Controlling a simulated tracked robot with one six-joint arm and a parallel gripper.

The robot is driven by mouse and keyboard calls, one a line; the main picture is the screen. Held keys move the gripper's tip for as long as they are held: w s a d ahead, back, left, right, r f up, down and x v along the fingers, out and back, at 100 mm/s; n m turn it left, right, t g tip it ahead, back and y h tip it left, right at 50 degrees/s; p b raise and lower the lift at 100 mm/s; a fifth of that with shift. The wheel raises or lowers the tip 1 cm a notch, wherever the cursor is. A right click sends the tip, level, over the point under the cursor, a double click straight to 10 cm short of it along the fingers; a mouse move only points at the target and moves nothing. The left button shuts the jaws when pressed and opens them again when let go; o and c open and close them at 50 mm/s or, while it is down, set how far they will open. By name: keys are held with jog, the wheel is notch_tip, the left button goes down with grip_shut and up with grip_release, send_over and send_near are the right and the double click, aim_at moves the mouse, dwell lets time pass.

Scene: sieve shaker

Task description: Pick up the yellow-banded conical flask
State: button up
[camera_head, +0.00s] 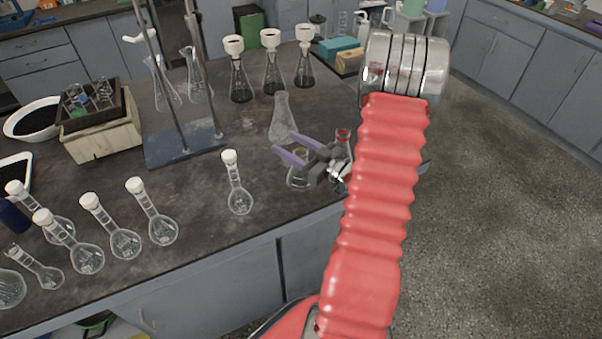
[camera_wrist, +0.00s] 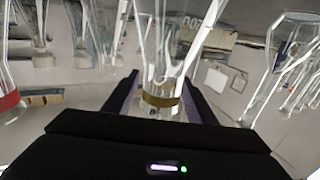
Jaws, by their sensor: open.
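The yellow-banded conical flask (camera_head: 299,178) stands upright on the dark bench near its front right edge. It is clear glass with a yellow band on its neck. My gripper (camera_head: 283,142) is open, and its purple fingers reach across the flask's neck. In the wrist view, the picture is upside down and the flask (camera_wrist: 162,60) shows between the two open fingers (camera_wrist: 158,78), with its yellow band between them. I see a gap on each side of the neck. Part of the flask is hidden behind my gripper in the head view.
A red-banded flask (camera_head: 342,144) stands close to my gripper on the right, partly hidden. A larger clear flask (camera_head: 282,118) stands behind. A white-stoppered volumetric flask (camera_head: 238,190) stands to the left. A metal stand (camera_head: 186,146) is farther left.

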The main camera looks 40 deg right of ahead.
dwell(0.5)
grip_shut()
dwell(0.5)
